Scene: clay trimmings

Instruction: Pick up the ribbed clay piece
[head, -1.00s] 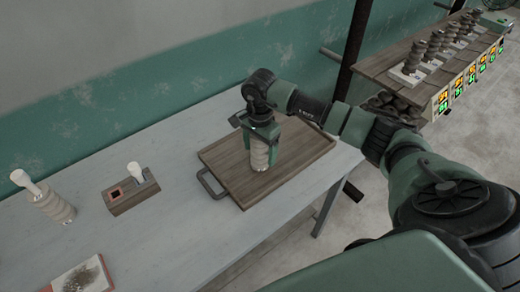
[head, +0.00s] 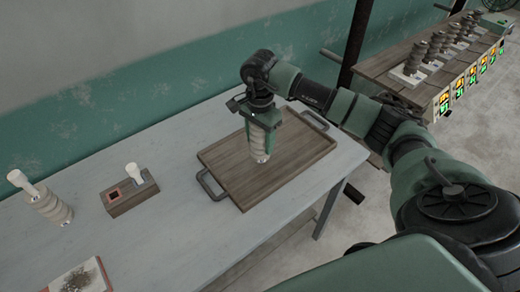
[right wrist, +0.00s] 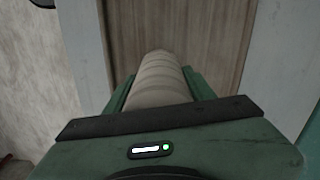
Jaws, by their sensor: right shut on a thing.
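The ribbed clay piece (head: 260,145) is a beige, ringed cylinder held upright between the fingers of my right gripper (head: 262,140), above the wooden tray (head: 222,178). In the right wrist view the ribbed clay piece (right wrist: 161,82) runs out between the green fingers, with the tray's boards (right wrist: 205,35) behind it. My right gripper is shut on it. The gripper hides the upper part of the piece in the head view. My left gripper is not in view.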

